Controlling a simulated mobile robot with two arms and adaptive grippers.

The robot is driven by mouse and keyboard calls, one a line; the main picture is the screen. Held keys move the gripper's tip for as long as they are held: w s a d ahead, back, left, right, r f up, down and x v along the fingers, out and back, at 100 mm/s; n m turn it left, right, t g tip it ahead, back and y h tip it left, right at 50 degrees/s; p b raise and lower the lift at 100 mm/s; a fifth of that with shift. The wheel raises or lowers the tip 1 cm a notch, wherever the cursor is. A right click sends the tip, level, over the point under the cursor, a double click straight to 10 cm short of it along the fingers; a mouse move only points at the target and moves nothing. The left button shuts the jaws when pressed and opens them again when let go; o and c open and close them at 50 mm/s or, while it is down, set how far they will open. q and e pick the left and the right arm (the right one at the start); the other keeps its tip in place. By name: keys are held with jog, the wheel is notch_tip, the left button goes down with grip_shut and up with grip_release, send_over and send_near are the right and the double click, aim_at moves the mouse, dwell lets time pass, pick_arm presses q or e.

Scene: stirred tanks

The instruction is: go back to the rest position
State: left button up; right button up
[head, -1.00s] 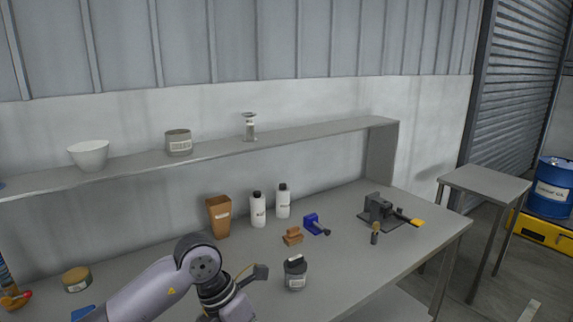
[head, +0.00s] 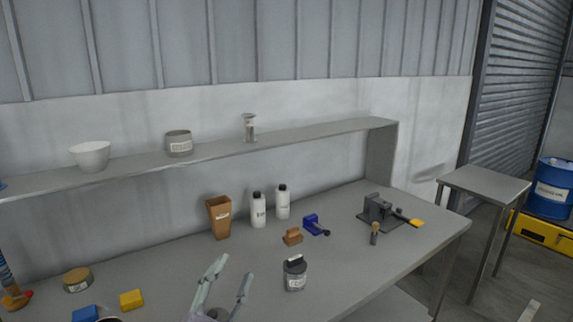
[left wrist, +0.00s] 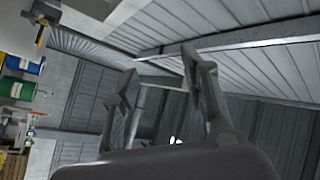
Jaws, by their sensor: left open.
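My left gripper (head: 226,284) shows at the bottom of the head view, over the front part of the workbench (head: 340,262). Its two fingers point up and stand apart with nothing between them. In the left wrist view the left gripper (left wrist: 163,80) is also open and empty, with the wall and roof panels behind it. A dark jar (head: 295,274) stands on the bench to the right of the fingers, apart from them. My right gripper is in neither view.
On the bench are a brown pot (head: 219,217), two white bottles (head: 258,210), a blue tool (head: 316,225), a dark vise (head: 380,209) and a yellow block (head: 131,299). A shelf (head: 310,134) runs behind, holding a bowl (head: 90,155). The bench's front right is clear.

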pick_arm(q)
jog(key=s+a+f+n+g+y, duration=0.3)
jog(key=a+f+n+g+y, duration=0.3)
jog(key=f, duration=0.6)
jog(key=s+a+f+n+g, duration=0.2)
jog(key=s+f+g, duration=0.4)
jog(key=s+f, duration=0.5)
jog(key=s+a+f+n+g, duration=0.2)
jog(key=s+f+g, duration=0.5)
jog(key=s, duration=0.5)
notch_tip(320, 180, down, 27)
jog(key=s, duration=0.2)
jog(key=s+a+f+g, duration=0.1)
jog(key=s+a+f, duration=0.2)
jog(key=s+f, duration=1.2)
jog(key=shift+s+a+f+m, duration=0.2)
jog(key=shift+s+f+m, duration=0.15)
jog(key=shift+s, duration=0.45)
